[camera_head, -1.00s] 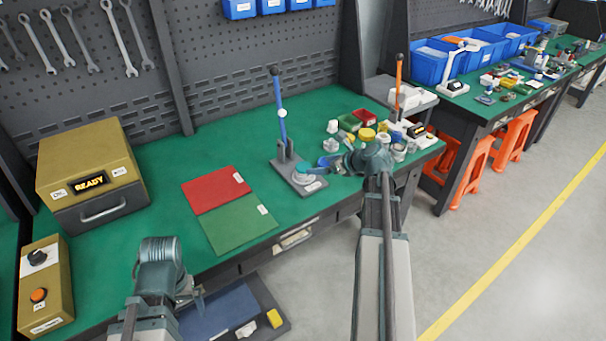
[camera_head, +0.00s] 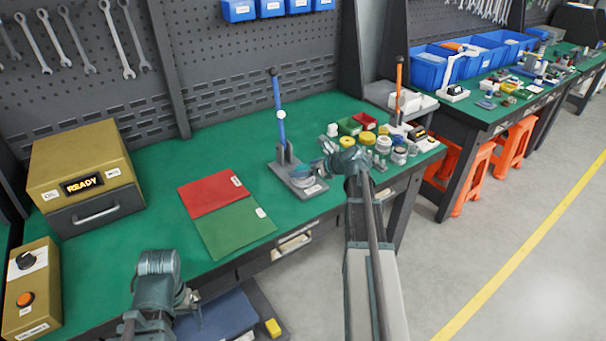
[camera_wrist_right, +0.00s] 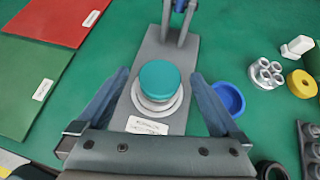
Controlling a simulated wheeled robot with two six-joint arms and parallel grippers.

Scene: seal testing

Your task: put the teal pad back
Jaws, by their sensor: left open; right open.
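The teal pad (camera_wrist_right: 159,79) is a round disc sitting on the pale round seat of the grey press base (camera_wrist_right: 150,55) in the right wrist view. My right gripper (camera_wrist_right: 158,100) is open, with one finger on each side of the pad and apart from it. In the head view the right gripper (camera_head: 328,168) is at the press and mostly hides the pad. The press has an upright blue lever (camera_head: 279,110). My left gripper (camera_head: 190,303) is open and empty at the table's front edge.
A red mat (camera_head: 212,194) and a green mat (camera_head: 235,230) lie left of the press. A blue cap (camera_wrist_right: 228,98) lies right of the press base. Several small parts, including a yellow ring (camera_wrist_right: 302,83), crowd the right side. A gold box marked READY (camera_head: 85,165) stands left.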

